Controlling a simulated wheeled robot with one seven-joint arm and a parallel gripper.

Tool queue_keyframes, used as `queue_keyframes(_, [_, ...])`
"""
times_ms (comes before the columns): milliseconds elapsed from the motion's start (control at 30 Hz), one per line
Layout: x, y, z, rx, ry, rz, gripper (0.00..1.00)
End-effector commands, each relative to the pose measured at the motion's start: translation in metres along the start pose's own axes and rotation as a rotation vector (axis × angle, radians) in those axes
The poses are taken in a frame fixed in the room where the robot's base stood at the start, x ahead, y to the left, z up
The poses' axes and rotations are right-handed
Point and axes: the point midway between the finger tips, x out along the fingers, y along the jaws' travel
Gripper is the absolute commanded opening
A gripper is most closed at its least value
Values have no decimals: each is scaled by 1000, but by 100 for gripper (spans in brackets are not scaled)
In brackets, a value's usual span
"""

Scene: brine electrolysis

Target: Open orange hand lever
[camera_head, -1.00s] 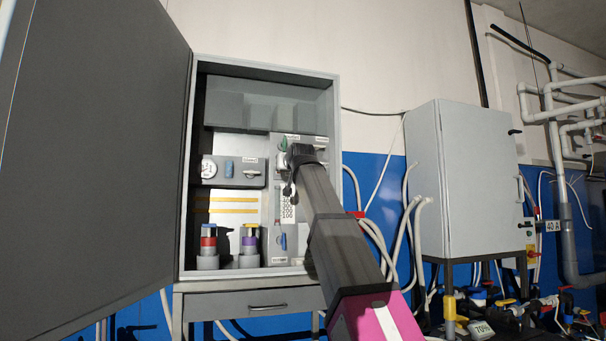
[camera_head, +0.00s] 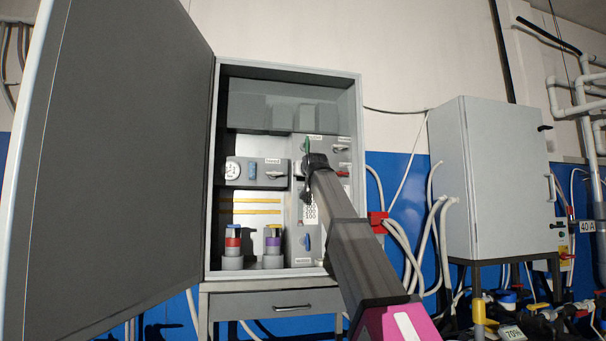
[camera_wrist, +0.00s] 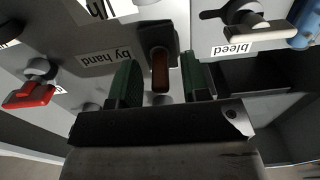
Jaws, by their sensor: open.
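The orange hand lever (camera_wrist: 160,70) shows brownish-orange on a dark mount, beside a label reading "by hand" in the wrist view. My gripper (camera_wrist: 159,82) is open, with one dark green finger on either side of the lever. I cannot tell whether either finger touches it. In the head view my gripper (camera_head: 314,161) is at the right-hand panel inside the open grey cabinet (camera_head: 362,130), and it hides the lever there.
A red lever (camera_wrist: 30,94) is at left and a white-handled "bleed" valve (camera_wrist: 258,30) at upper right in the wrist view. The open cabinet door (camera_head: 120,160) fills the head view's left. A closed grey cabinet (camera_head: 505,180) stands right.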

Motion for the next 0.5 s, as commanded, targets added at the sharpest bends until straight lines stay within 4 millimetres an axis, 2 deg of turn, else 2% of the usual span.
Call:
queue_keyframes(233, [1,0,0,0,0,0,43])
queue_keyframes(267, [1,0,0,0,0,0,36])
queue_keyframes(300, [1,0,0,0,0,0,23])
queue_keyframes(367, [1,0,0,0,0,0,4])
queue_keyframes(400, [1,0,0,0,0,0,0])
queue_keyframes(500, [1,0,0,0,0,0,0])
